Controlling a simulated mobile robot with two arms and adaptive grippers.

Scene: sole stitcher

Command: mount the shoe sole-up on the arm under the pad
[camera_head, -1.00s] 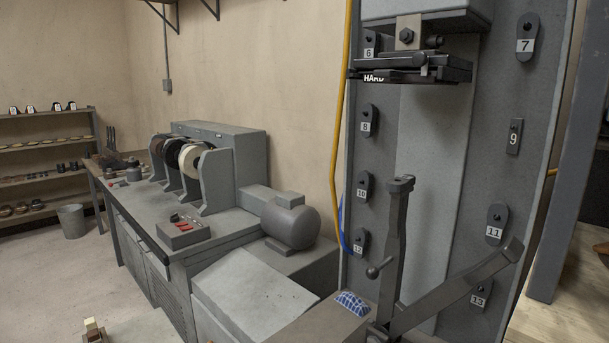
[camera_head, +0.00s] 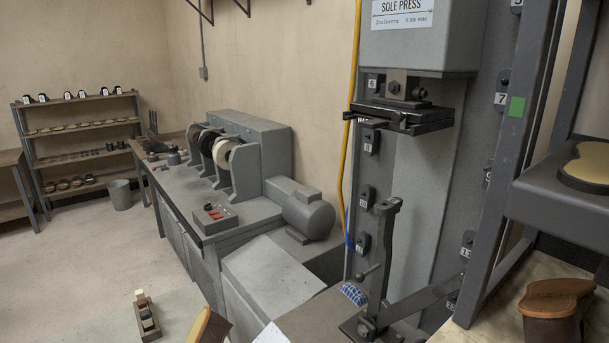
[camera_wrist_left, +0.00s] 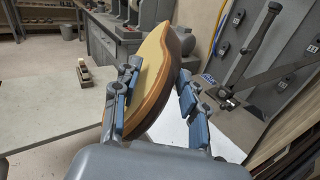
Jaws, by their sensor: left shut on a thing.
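In the left wrist view a shoe (camera_wrist_left: 158,75), with a pale tan sole face and brown sides, stands on edge between the blue-padded fingers of my left gripper (camera_wrist_left: 158,95), which is shut on it. Part of the shoe (camera_head: 200,327) shows at the bottom of the head view, apart from the press. The press arm (camera_head: 385,250) is a dark upright post with a flat top. The dark press pad (camera_head: 405,118) hangs above it with a clear gap. The arm's top is bare. My right gripper is not in view.
A lever bar (camera_head: 428,297) slants right from the arm's base. A blue checked cloth (camera_head: 353,294) lies beside it. Another brown shoe (camera_head: 555,300) sits sole-up at lower right, below a shelf (camera_head: 545,200). A grinding bench (camera_head: 205,205) stands left. The floor at left is open.

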